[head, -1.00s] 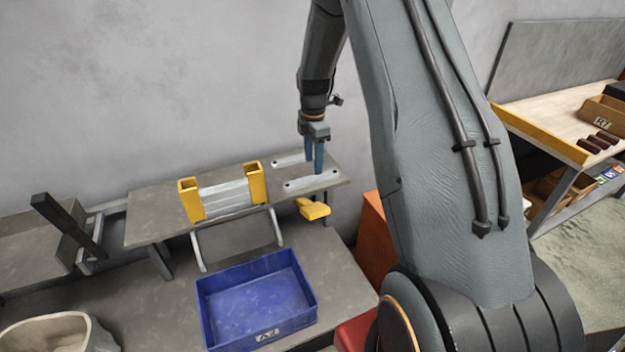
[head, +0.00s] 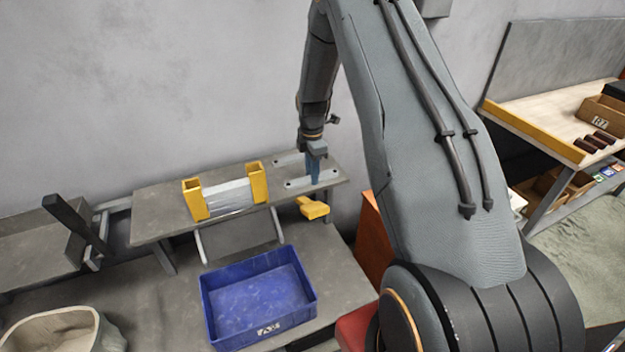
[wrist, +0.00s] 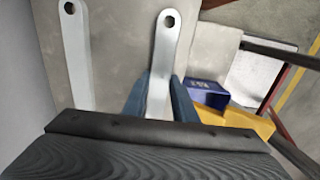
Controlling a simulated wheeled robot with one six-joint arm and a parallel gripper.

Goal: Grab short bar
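Two flat grey metal bars with end holes lie at the right end of the grey raised shelf (head: 160,205). The nearer one, which I take as the short bar (head: 296,184), is under my gripper (head: 313,182); the other bar (head: 287,160) lies behind it. In the wrist view my blue fingers (wrist: 160,92) stand on both sides of the short bar (wrist: 164,45), close against its edges. The other bar (wrist: 75,55) is to the left, apart from the fingers. My gripper looks shut on the short bar, which still appears to rest on the shelf.
A yellow holder (head: 258,182) with pale bars (head: 228,196) stands left of my gripper. A yellow piece (head: 312,208) sits at the shelf's front edge. A blue bin (head: 212,318) is on the lower bench. A beige container (head: 95,335) is at bottom left.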

